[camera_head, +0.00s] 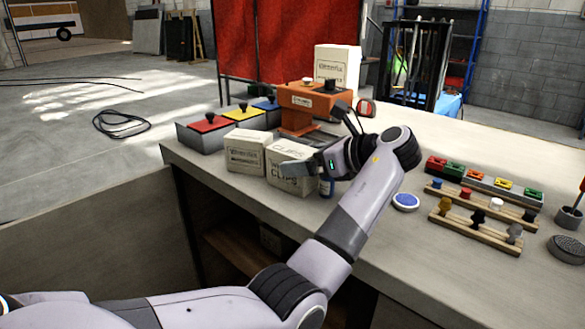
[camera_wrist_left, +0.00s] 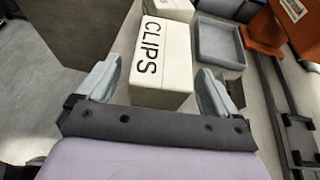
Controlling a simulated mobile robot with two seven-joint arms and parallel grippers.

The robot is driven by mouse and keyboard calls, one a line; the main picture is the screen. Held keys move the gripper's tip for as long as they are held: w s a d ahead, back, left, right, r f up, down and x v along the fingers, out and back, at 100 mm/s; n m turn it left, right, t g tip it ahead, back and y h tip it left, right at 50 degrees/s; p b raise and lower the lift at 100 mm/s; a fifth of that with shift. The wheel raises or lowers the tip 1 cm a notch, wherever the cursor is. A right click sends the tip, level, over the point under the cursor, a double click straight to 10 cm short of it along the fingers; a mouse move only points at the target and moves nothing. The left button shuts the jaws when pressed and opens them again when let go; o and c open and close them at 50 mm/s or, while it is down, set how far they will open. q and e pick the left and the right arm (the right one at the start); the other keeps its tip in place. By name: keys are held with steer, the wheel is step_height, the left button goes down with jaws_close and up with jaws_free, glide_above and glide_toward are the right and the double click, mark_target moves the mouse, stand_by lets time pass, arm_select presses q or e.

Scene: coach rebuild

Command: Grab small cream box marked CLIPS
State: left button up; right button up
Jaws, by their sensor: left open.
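The small cream box marked CLIPS (camera_head: 287,178) stands on the bench near its front left edge, partly hidden behind my left gripper (camera_head: 306,170) in the head view. In the left wrist view the CLIPS box (camera_wrist_left: 163,67) lies ahead, between the two fingers of my left gripper (camera_wrist_left: 156,88). The gripper is open, with one finger on each side of the box's near end and a visible gap to each. I cannot tell whether it touches the box. My right gripper is not in view.
Another cream box (camera_head: 246,153) stands close to the left of the CLIPS box. Behind are lidded bins with red (camera_head: 206,125), yellow and blue tops and an orange machine (camera_head: 306,106). A blue-topped disc (camera_head: 406,201) and wooden racks of pegs (camera_head: 474,230) lie to the right.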

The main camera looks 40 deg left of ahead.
arm_select(q)
steer(key=c, duration=1.2)
steer(key=shift+r, duration=0.1)
